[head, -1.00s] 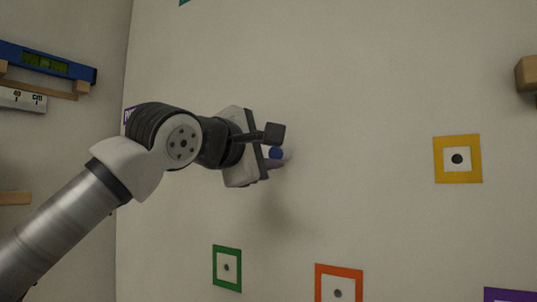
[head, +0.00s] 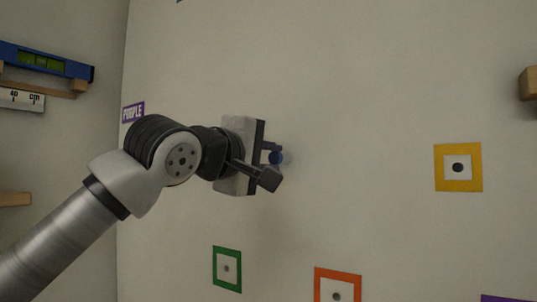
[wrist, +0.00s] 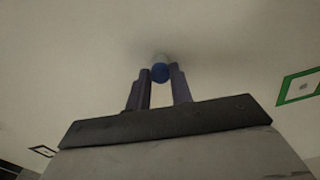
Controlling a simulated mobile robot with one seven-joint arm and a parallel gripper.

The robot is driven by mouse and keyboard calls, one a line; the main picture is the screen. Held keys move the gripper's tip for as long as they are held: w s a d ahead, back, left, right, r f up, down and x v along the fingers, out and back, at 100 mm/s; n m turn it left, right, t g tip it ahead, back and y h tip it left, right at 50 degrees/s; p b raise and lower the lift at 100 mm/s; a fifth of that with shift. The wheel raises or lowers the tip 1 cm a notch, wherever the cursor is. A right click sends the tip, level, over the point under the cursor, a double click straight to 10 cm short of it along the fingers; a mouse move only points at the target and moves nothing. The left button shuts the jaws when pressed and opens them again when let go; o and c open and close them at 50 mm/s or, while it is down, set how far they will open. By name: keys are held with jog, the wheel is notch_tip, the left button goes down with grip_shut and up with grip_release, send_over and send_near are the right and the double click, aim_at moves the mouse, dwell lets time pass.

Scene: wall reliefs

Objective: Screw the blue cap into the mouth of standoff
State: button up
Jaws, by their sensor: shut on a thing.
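The blue cap (head: 277,157) is at the wall, between the fingers of my gripper (head: 272,161). In the wrist view the cap (wrist: 160,73) shows as a blue round between the two fingertips (wrist: 161,74), and my gripper is shut on it. A pale standoff (head: 290,158) sticks out from the wall right at the cap's far side, faint against the wall. The cap is in line with it and seems to touch it. The standoff's mouth is hidden by the cap, so how deep the cap sits cannot be told.
Flat framed squares are on the wall: yellow (head: 458,186), green (head: 227,284) and orange (head: 338,271). A purple label (head: 133,112) is at left. A blue level (head: 45,60) and a ruler are on the side wall. A wooden block (head: 528,84) juts out at right.

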jog(key=shift+r+m+p, duration=0.1)
jog(key=shift+m+p, duration=0.25)
jog(key=shift+m, duration=0.05)
jog(key=o, duration=0.9)
jog(key=shift+b+v, duration=1.65)
jog(key=shift+v, duration=5.35)
